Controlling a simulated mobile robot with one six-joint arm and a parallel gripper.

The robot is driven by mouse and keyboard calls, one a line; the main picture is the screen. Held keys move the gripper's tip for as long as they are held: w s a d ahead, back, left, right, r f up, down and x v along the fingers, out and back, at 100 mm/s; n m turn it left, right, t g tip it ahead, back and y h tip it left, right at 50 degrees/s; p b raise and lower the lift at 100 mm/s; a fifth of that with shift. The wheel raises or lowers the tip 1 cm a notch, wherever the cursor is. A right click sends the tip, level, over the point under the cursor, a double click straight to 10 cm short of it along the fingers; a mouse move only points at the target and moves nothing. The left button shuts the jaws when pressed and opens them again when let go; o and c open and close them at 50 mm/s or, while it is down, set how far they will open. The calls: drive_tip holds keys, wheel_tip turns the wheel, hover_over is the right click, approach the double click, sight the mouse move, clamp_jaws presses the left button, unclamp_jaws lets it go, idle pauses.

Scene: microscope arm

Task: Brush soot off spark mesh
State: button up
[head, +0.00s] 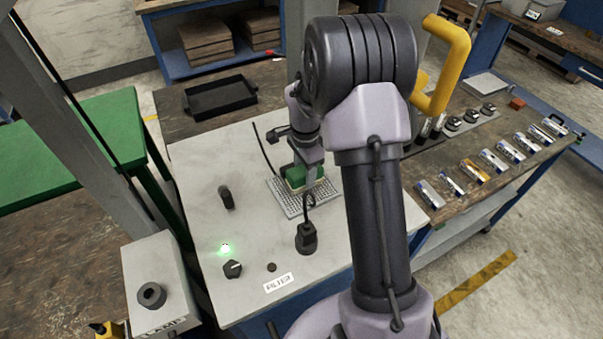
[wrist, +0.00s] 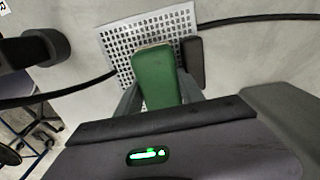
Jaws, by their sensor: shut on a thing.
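The spark mesh (head: 285,205) is a pale perforated square plate lying on the light grey bench top. It also shows in the wrist view (wrist: 122,50), partly covered. My gripper (head: 306,168) is over the mesh and shut on a green block-shaped brush (head: 296,178). In the wrist view the green brush (wrist: 160,78) sits between the two fingers, with its far end over the mesh. I cannot tell whether its underside touches the mesh. No soot can be made out at this size.
A black plug-like part (head: 306,237) with a cable stands just in front of the mesh. A dark lever (head: 226,197), a green light (head: 225,248) and a knob (head: 232,269) are to the left. A black tray (head: 220,98) lies behind.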

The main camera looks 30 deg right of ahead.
sight(294, 174)
drive_tip(key=shift+d, duration=0.9)
drive_tip(key=shift+a, duration=0.2)
drive_tip(key=shift+a+f+b, duration=0.15)
drive_tip(key=shift+a+b, duration=0.15)
drive_tip(key=shift+a, duration=0.3)
drive_tip(key=shift+s+a, duration=0.1)
drive_tip(key=shift+a, duration=0.45)
drive_tip(key=shift+a+b, duration=0.4)
drive_tip(key=shift+a, duration=0.85)
